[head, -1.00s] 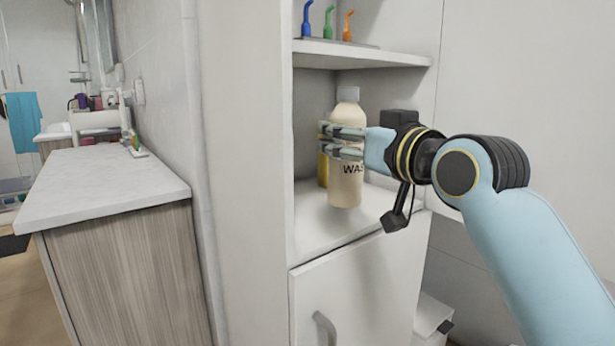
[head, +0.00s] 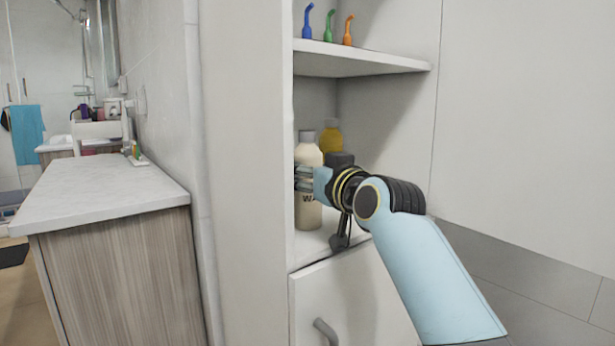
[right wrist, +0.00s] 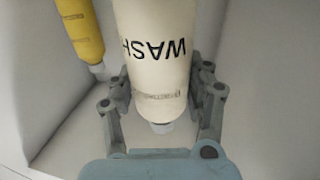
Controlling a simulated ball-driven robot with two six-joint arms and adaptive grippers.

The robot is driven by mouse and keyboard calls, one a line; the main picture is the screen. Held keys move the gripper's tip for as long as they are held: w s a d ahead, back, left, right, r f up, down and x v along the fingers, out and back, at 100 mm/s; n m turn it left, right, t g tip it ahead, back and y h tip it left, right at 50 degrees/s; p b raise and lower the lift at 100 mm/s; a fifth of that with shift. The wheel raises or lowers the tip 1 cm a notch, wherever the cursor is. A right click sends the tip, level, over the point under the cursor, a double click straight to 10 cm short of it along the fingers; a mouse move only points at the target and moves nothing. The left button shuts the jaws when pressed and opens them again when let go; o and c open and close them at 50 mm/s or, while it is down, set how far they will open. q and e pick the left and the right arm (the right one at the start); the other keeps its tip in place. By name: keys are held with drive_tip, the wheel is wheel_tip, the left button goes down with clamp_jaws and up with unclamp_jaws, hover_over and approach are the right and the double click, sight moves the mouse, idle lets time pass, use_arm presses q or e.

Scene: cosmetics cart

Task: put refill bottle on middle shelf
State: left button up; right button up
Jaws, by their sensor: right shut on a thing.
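The refill bottle is the cream bottle (head: 308,214) marked WASH with a grey cap. It is upright in the cabinet's open middle compartment, at the left near the side wall. My right gripper (head: 304,180) is shut around its body from the right. In the right wrist view, the bottle (right wrist: 158,75) sits between the two fingers (right wrist: 163,95) with its lettering inverted. The middle shelf (head: 313,245) is below it; I cannot tell whether the base touches. My left gripper is out of view.
A yellow bottle (head: 330,139) stands behind and to the right of the cream one. The upper shelf (head: 360,62) holds small blue, green and orange items. A cabinet door with a handle (head: 325,331) is below. A counter (head: 100,190) is at the left.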

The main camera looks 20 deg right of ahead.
drive_tip(key=shift+r, duration=0.1)
drive_tip(key=o, duration=1.4)
drive_tip(key=s, duration=0.4)
drive_tip(key=s+d+p, duration=0.1)
drive_tip(key=s, duration=0.6)
drive_tip(key=shift+s+d, duration=0.4)
